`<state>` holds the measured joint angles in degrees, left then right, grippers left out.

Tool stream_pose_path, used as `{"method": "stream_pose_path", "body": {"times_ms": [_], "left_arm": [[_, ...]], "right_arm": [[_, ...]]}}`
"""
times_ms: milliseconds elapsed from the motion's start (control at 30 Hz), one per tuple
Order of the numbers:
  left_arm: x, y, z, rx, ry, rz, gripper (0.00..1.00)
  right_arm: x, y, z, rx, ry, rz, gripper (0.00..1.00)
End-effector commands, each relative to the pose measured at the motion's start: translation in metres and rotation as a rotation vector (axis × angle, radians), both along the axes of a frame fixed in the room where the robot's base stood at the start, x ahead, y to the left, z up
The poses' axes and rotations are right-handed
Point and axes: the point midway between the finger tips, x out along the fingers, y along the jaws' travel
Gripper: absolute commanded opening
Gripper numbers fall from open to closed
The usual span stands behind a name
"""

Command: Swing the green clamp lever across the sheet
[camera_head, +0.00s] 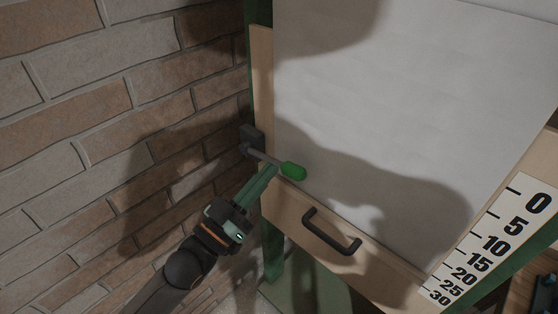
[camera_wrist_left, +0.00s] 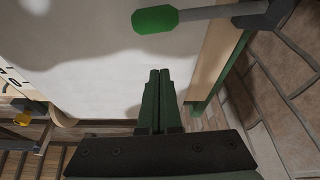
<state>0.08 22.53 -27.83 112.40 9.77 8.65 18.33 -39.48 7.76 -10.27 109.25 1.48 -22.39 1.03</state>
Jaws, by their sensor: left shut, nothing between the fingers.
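The clamp lever is a grey rod with a green knob (camera_head: 293,171), pivoted at a dark block (camera_head: 251,138) on the left edge of the wooden board. The knob reaches over the lower left corner of the white sheet (camera_head: 400,90). The knob (camera_wrist_left: 155,19) shows at the top of the left wrist view, its rod running right to the pivot. My left gripper (camera_head: 272,170) is shut and empty, its fingertips close beside the lever at the knob's left. In the left wrist view the shut fingertips (camera_wrist_left: 159,75) lie below the knob with a visible gap. My right gripper is out of view.
A brick wall (camera_head: 100,90) stands close on the left. A black handle (camera_head: 332,232) sticks out of the board's lower edge. A numbered scale (camera_head: 497,240) runs along the board's right side. The sheet's face is otherwise clear.

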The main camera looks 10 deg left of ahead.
Motion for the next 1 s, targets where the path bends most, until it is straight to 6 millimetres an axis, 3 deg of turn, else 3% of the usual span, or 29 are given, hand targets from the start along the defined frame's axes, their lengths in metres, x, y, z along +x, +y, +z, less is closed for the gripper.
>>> {"method": "stream_pose_path", "body": {"times_ms": [100,300,1000], "left_arm": [[-0.017,0.012,-0.009,0.001,0.002,0.000,0.00],[-0.032,0.022,-0.014,-0.001,0.000,0.001,0.00],[-0.035,0.026,-0.020,0.010,0.024,0.017,0.00]], "right_arm": [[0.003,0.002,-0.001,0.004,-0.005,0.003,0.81],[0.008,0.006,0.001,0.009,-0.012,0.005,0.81],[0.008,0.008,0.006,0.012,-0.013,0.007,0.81]]}}
